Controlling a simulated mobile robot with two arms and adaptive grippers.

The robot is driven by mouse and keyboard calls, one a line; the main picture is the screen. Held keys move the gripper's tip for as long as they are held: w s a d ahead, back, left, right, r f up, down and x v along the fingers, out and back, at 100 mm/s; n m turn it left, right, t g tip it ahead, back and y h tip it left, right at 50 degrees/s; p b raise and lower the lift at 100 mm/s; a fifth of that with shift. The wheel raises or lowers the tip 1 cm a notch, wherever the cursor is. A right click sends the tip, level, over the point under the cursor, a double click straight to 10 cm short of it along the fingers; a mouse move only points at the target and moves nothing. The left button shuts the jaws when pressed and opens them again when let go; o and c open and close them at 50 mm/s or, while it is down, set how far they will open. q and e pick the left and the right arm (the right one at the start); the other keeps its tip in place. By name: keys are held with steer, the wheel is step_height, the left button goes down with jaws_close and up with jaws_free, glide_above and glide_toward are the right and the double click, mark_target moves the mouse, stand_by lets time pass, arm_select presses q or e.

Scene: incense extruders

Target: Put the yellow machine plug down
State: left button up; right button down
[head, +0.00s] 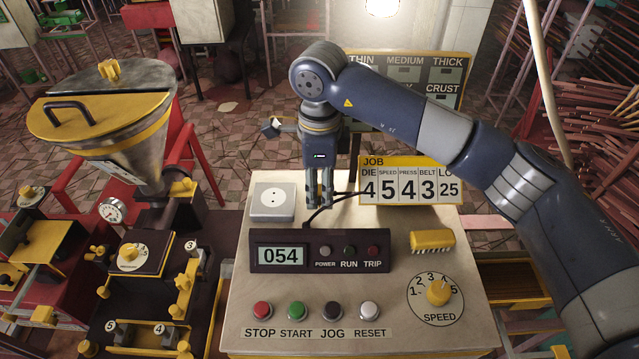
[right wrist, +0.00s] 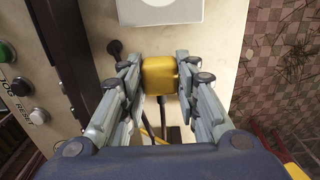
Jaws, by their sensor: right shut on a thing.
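My right gripper (head: 319,203) points down over the back of the cream machine panel (head: 235,300), just right of the white socket plate (head: 272,201). In the right wrist view my right gripper (right wrist: 158,78) is shut on the yellow plug (right wrist: 159,74), with a finger pad on each side. The socket plate (right wrist: 160,12) lies beyond the plug, apart from it. The plug is hidden behind the fingers in the head view. Dark cable runs near the fingertips. I cannot tell whether the plug touches the panel. My left gripper is not in view.
The JOB number board (head: 402,181) stands close right of the gripper. The 054 display box (head: 320,257) is in front. A yellow block (head: 432,241) and the speed knob (head: 438,291) sit to the right. A hopper (head: 110,120) stands at left.

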steer(key=shift+f, duration=0.55)
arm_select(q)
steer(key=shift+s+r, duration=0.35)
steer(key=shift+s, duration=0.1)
arm_select(e)
steer(key=shift+f, duration=0.1)
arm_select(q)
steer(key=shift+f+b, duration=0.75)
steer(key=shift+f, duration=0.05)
arm_select(e)
steer(key=shift+f, duration=0.55)
steer(key=c, duration=1.2)
jaws_free()
